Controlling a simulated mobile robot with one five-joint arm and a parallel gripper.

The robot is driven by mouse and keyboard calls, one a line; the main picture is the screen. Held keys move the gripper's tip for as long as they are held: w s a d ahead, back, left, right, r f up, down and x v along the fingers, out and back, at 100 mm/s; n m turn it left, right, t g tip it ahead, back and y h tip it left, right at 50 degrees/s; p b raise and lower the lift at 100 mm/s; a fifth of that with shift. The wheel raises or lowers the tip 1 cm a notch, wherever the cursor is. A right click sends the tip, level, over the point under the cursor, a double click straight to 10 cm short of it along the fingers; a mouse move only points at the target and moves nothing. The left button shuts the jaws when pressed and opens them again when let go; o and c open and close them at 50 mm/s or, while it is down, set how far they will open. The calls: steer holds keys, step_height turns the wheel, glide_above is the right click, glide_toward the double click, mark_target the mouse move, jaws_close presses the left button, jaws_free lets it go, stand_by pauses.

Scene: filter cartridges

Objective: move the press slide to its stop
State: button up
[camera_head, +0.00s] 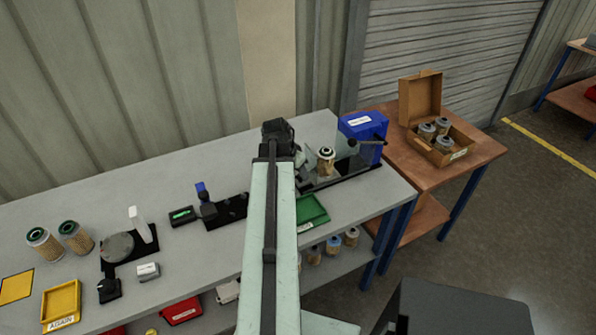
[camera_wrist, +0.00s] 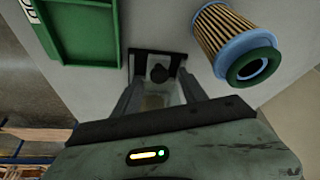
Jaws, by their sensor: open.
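The press (camera_head: 345,178) stands at the right end of the grey bench, with a dark base, a clear upright plate and a dark lever. A pleated cartridge (camera_head: 326,160) stands upright on it. In the wrist view, a cartridge (camera_wrist: 236,44) with a pale blue cap and green ring is beside my gripper. My gripper (camera_wrist: 158,62) is open around or just above a dark round knob (camera_wrist: 158,74), perhaps the slide's; I cannot tell whether the jaws touch it. In the head view my gripper is mostly hidden behind my arm, just left of the press.
A green tray (camera_head: 312,211) lies in front of the press and shows in the wrist view (camera_wrist: 65,52). A blue machine (camera_head: 366,126) stands behind the press. An open carton (camera_head: 459,150) with cartridges is on the wooden table at right. Fixtures and two cartridges occupy the bench's left.

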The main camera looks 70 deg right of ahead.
steer(key=p+v, duration=0.4)
steer(key=v, duration=0.2)
